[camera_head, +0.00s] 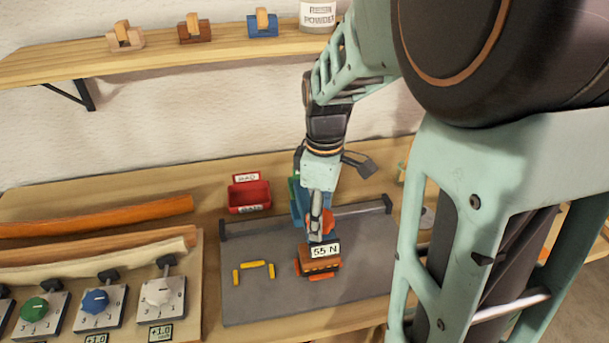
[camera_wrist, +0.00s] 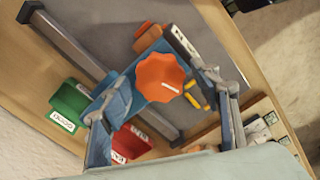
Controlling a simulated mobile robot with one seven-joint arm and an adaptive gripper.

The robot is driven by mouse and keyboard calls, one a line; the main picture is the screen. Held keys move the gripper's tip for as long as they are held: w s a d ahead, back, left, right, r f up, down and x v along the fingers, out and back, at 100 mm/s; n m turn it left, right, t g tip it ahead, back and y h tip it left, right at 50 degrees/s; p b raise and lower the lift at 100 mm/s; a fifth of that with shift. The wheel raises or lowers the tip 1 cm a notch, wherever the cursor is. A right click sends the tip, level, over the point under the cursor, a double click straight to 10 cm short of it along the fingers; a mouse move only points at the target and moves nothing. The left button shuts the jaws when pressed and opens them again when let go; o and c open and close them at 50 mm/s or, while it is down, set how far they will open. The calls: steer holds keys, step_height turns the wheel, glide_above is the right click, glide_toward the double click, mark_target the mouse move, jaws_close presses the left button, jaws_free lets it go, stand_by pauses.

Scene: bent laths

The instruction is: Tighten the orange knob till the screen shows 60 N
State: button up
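The orange knob (camera_wrist: 161,78) is a scalloped disc on a blue clamp frame (camera_head: 297,198). In the wrist view it lies in the gap between the two fingers of my gripper (camera_wrist: 165,88). The fingers stand apart, with a narrow gap seeming to show on each side of the knob; I see no clear contact. In the head view my gripper (camera_head: 317,212) points down at the knob (camera_head: 327,222), hiding part of it. The screen (camera_head: 325,250) in front reads 55 N. Below it is an orange-brown block (camera_head: 319,266).
The clamp stands on a grey board (camera_head: 250,305) with a rail. A red bin (camera_head: 249,196) and green bin (camera_wrist: 70,104) stand behind. Laths (camera_head: 100,215) and several dial boxes (camera_head: 98,310) are at left. A shelf (camera_head: 160,55) hangs above.

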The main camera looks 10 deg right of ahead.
steer(key=c, duration=1)
steer(key=shift+m, duration=0.7)
steer(key=o, duration=1.2)
steer(key=shift+r, duration=0.1)
step_height(320, 180, up, 12)
steer(key=shift+f, duration=0.1)
